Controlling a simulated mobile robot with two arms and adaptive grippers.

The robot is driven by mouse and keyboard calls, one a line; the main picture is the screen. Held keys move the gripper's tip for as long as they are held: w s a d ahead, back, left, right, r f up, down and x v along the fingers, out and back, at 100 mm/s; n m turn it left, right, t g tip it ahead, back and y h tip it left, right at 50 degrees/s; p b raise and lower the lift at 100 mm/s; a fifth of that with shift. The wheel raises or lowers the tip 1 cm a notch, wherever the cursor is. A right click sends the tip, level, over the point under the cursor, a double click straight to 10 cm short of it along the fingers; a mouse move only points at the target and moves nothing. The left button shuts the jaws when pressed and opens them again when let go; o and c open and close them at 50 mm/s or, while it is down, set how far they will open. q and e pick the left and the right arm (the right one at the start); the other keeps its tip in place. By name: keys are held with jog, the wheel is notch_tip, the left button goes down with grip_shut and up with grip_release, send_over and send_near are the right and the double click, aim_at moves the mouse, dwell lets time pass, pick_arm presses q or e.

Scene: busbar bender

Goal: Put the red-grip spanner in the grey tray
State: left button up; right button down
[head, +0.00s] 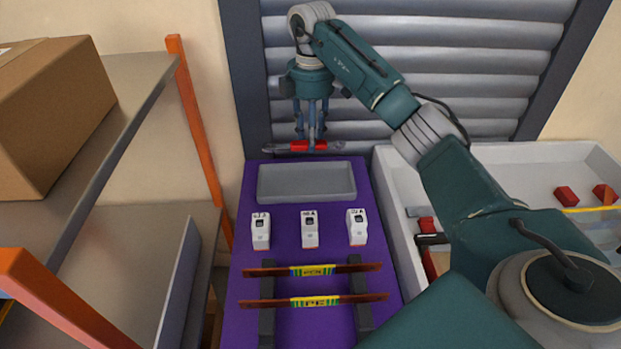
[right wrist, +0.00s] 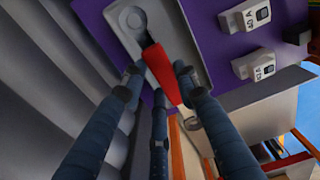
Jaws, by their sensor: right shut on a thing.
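The red-grip spanner (head: 305,147) has grey metal ends and lies crosswise in my right gripper (head: 312,138). The gripper points down, with its fingers shut around the red grip. In the right wrist view, the spanner's red grip (right wrist: 163,76) sits between the fingertips (right wrist: 160,88). The grey tray (head: 306,196) is a shallow rectangle at the far end of the purple table. In the head view, the spanner appears just beyond the tray's far rim; its height above the table is hard to tell. The tray's floor looks empty. My left gripper is out of view.
Three white breakers (head: 310,228) stand in front of the tray. Two labelled copper bars (head: 316,301) lie across black supports nearer me. A white bin (head: 393,190) with red pieces is at right. A shelf (head: 132,85) with a cardboard box (head: 55,115) is at left; a grey shutter (head: 470,60) stands behind.

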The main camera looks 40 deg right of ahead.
aim_at(311, 183)
notch_tip(311, 183, down, 12)
jog(key=shift+r+p, duration=0.1)
jog(key=shift+p, duration=0.6)
jog(key=shift+f, duration=0.3)
jog(key=shift+f, duration=0.15)
jog(key=c, duration=1.3)
grip_release()
jog(key=shift+r, duration=0.25)
notch_tip(311, 183, up, 12)
jog(key=shift+f+b, duration=0.1)
jog(key=shift+b, duration=0.9)
